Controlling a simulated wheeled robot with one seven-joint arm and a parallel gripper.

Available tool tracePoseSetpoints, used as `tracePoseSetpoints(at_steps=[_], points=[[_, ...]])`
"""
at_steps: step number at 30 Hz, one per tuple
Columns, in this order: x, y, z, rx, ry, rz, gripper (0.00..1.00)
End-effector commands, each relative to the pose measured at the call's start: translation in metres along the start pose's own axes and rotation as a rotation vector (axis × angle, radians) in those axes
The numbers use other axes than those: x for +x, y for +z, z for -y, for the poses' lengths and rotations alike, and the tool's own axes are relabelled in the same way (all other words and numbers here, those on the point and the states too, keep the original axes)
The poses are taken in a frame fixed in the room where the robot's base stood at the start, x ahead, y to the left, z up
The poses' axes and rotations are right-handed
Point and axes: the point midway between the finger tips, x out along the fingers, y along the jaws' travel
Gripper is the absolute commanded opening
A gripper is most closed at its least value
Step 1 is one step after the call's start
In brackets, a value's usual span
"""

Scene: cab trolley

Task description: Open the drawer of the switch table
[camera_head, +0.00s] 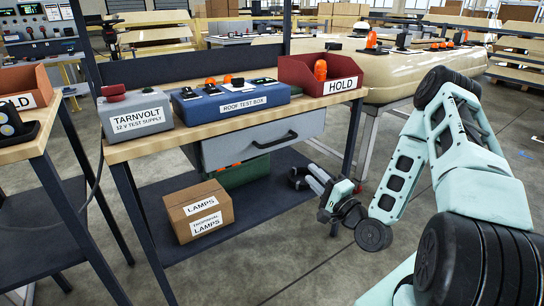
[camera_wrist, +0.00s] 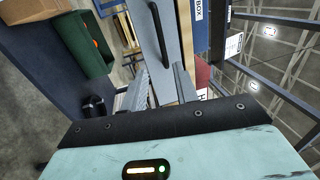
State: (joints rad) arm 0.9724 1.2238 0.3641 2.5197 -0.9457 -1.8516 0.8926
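The switch table (camera_head: 140,148) has a light wooden top on dark legs. Its grey drawer (camera_head: 225,150) sits under the top, its front close below the table edge; it looks shut. A black bar handle (camera_head: 275,140) crosses the front. In the wrist view, the handle (camera_wrist: 158,35) runs nearly upright on the grey drawer front (camera_wrist: 180,18). My gripper (camera_head: 302,176) is in front of and below the drawer, to the right of the handle. In the wrist view, its two fingers (camera_wrist: 160,88) are apart with nothing between them, and the handle lies beyond them.
On the top stand a TARNVOLT supply (camera_head: 138,113), a blue ROOF TEST BOX (camera_head: 230,102) and a red HOLD bin (camera_head: 320,74). The lower shelf (camera_head: 265,205) carries a LAMPS carton (camera_head: 197,208) and a green bin (camera_head: 245,173). Floor in front is clear.

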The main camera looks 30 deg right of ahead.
Motion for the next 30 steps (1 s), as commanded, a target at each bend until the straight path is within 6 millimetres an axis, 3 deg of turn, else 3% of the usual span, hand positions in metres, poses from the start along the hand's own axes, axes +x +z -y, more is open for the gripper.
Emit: tracePoseSetpoints(at_steps=[5, 21, 30], points=[[0.015, -0.002, 0.002, 0.004, -0.011, -0.005, 0.3], [0.125, -0.002, 0.003, 0.0, -0.011, -0.006, 0.3], [0.166, -0.003, 0.002, 0.002, -0.008, -0.007, 0.3]])
